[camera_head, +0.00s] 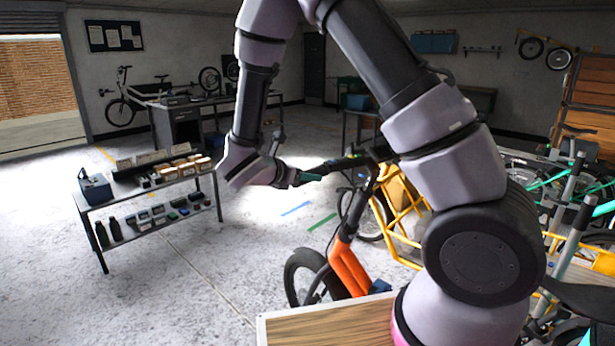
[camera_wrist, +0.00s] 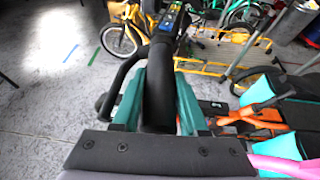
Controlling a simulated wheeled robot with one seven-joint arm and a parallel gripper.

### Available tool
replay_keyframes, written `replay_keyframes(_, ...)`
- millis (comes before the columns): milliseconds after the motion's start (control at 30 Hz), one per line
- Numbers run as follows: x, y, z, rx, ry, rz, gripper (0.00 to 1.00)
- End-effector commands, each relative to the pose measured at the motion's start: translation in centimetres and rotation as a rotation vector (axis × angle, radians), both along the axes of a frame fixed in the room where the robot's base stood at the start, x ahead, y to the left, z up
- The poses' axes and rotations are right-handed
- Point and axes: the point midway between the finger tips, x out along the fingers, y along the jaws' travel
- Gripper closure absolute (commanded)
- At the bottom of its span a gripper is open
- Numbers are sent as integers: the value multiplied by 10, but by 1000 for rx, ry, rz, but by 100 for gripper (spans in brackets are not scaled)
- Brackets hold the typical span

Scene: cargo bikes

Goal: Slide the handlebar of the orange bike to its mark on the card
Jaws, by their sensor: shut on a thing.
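The orange bike (camera_head: 348,268) stands beyond the wooden top, its front wheel low and its black handlebar (camera_head: 345,163) reaching left toward my gripper (camera_head: 306,177). In the wrist view, the teal fingers of my gripper (camera_wrist: 159,78) are shut on the handlebar's black grip (camera_wrist: 158,95), one finger on each side. A black brake lever (camera_wrist: 112,88) curves beside the left finger. A small dark panel with green, yellow and blue marks (camera_wrist: 170,18) sits at the far end of the grip. I cannot tell whether it is the card.
A yellow bike frame (camera_head: 405,215) stands just behind the orange bike, with more bikes at the right. A wooden top (camera_head: 340,325) is in front. A low shelf (camera_head: 150,185) with boxes and bottles stands at the left. The floor between has green and blue tape strips.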

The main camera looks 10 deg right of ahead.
Motion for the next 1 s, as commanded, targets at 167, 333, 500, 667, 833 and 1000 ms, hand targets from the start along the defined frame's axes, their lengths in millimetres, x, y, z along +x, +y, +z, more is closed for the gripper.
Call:
replay_keyframes(167,0,1,0,0,0,1,100)
replay_keyframes(333,0,1,0,0,0,1,100)
replay_keyframes(500,0,1,0,0,-1,2,100)
replay_keyframes(667,0,1,0,0,-1,2,100)
replay_keyframes(833,0,1,-1,0,0,2,100)
replay_keyframes(1000,5,5,-23,-4,3,2,100)
